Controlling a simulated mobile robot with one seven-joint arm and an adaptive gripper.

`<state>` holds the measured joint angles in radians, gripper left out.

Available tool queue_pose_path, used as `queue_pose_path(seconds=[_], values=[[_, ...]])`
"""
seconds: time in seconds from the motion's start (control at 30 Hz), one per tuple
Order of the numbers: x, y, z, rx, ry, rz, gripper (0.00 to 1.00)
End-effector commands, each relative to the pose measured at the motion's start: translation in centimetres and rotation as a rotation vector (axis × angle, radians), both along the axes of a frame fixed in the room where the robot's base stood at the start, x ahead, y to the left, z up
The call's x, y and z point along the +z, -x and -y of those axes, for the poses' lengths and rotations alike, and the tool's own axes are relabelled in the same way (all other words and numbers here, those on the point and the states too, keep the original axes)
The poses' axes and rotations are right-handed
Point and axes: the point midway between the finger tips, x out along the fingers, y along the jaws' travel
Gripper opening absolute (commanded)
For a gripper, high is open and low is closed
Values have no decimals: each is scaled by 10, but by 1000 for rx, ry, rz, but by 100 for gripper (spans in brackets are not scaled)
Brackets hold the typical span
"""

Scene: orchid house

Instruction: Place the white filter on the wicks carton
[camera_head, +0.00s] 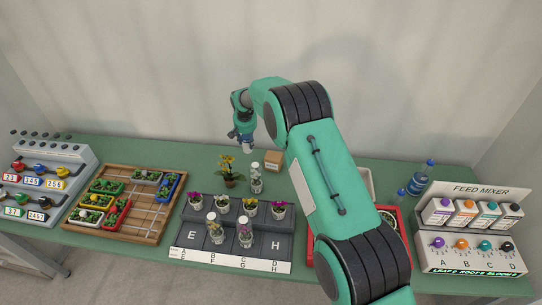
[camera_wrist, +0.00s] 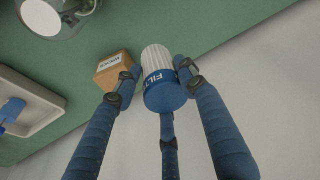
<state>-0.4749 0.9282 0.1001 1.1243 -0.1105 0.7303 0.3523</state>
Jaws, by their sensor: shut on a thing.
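The white filter (camera_wrist: 157,58) has a ribbed white body and a blue band with partly visible lettering. My gripper (camera_wrist: 160,78) is shut on it, with blue fingers on either side. The filter also shows small and pale under my gripper in the head view (camera_head: 248,149). The wicks carton (camera_head: 273,160) is a small brown box with a white label, at the back of the green table. In the wrist view the carton (camera_wrist: 113,72) lies just left of the filter. The filter appears held above the table, apart from the carton.
A yellow-flowered plant (camera_head: 229,170) and a glass jar (camera_head: 256,178) stand near the carton. Potted orchids stand on a grey lettered stand (camera_head: 272,222) in front. Blue-capped bottles (camera_head: 422,178) and the feed mixer (camera_head: 470,258) are at right. My arm hides part of a red tray (camera_head: 310,240).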

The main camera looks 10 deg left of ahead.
Motion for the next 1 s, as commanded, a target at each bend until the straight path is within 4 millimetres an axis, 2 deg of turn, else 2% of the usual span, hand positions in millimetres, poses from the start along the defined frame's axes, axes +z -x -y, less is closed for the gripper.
queue_pose_path(seconds=[0.1,0.3,0.57,0.73,1.0], values=[[22,0,0,0,-1,2,12],[50,0,1,1,0,1,12],[48,18,32,1,3,-8,12],[48,35,59,1,4,-12,12],[49,85,118,1,6,-22,12]])
